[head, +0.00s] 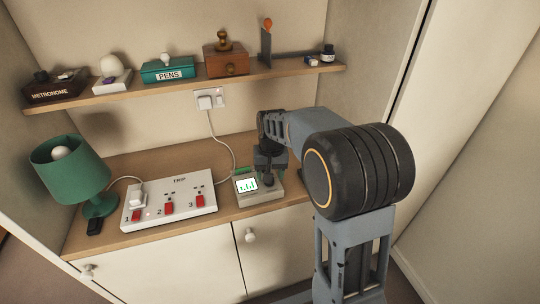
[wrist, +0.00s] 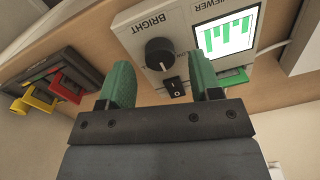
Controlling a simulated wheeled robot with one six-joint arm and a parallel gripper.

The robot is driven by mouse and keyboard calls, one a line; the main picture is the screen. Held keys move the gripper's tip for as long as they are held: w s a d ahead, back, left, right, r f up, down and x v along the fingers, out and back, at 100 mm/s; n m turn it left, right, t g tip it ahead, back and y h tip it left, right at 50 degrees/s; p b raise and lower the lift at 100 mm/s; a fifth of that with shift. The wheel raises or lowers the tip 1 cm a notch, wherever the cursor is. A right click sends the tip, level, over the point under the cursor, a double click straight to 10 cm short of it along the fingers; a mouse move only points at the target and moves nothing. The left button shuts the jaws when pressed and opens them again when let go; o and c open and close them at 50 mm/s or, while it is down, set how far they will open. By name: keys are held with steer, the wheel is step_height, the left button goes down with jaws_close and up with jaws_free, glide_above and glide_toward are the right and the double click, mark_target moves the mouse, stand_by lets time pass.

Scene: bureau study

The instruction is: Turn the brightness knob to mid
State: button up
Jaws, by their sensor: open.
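The brightness knob (wrist: 160,54) is a round black dial beside the word BRIGHT on a pale grey viewer box (head: 262,198). The box's lit screen (wrist: 227,35) shows green bars, and it also shows in the head view (head: 246,185). A black rocker switch (wrist: 175,88) sits just below the knob in the wrist view. My gripper (wrist: 162,72) is open, its two green fingertips apart, with the knob showing in the gap, seemingly beyond them. I see no contact. In the head view my gripper (head: 268,177) hangs over the box and hides the knob.
A white switch panel (head: 180,204) with red switches and a green lamp (head: 70,168) stand left of the box. A shelf (head: 190,83) with several objects runs above. In the wrist view, a dark item with red, green and yellow parts (wrist: 52,82) lies at left.

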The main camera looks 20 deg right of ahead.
step_height(320, 180, up, 12)
steer(key=shift+d, duration=0.25)
stand_by(0.5)
steer(key=s+f+t, duration=0.1)
steer(key=s+f, duration=0.1)
steer(key=s, duration=0.3)
steer(key=s+f+n+t, duration=0.1)
steer(key=s+f, duration=0.2)
steer(key=s, duration=0.3)
steer(key=s+a+f+n+t, duration=0.1)
steer(key=s+f, duration=0.2)
steer(key=s, duration=0.3)
steer(key=shift+s, duration=0.15)
